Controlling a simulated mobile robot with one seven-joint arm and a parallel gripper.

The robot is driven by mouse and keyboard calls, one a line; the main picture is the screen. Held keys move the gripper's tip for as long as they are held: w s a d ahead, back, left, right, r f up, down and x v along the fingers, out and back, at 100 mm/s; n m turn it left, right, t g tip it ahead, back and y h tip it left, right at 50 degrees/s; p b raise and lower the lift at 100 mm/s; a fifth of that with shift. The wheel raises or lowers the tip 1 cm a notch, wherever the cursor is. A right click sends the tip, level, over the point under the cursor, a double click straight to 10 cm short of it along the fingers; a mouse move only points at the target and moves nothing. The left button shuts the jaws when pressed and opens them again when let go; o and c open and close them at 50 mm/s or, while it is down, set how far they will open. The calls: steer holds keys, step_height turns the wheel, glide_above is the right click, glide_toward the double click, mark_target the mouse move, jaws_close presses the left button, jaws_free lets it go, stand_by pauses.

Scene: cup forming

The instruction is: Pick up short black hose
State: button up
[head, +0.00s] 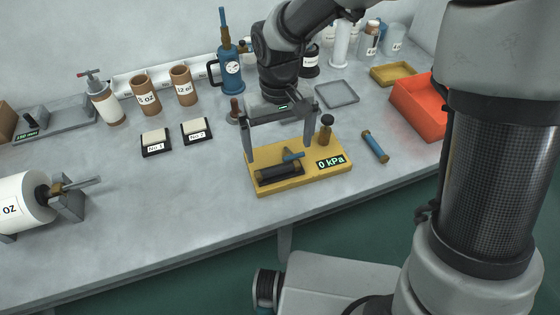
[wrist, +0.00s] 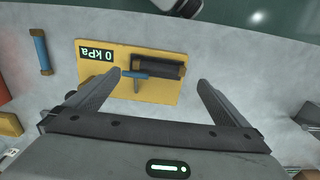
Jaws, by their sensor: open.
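A short black cylinder (head: 280,173), which looks like the black hose, lies on the yellow board (head: 307,174). It also shows in the wrist view (wrist: 160,67), lengthwise across the picture. I cannot tell whether it is fixed to the board. A blue-handled T-shaped part (head: 292,156) is beside it, close to one end. My gripper (head: 281,152) is open and empty above the board. In the wrist view, its fingertips (wrist: 159,78) are spread wide and appear either side of the cylinder's near side, apart from it.
A 0 kPa display (head: 330,162) and a brown knobbed post (head: 326,129) are on the board. A blue hose with brass ends (head: 375,146) lies to its right, near an orange bin (head: 420,107). Two labelled pads stand left.

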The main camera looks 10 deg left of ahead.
mark_target(279, 172)
step_height(279, 172, down, 9)
steer(key=shift+f, duration=0.2)
stand_by(0.3)
steer(key=shift+r, duration=0.1)
steer(key=c, duration=0.8)
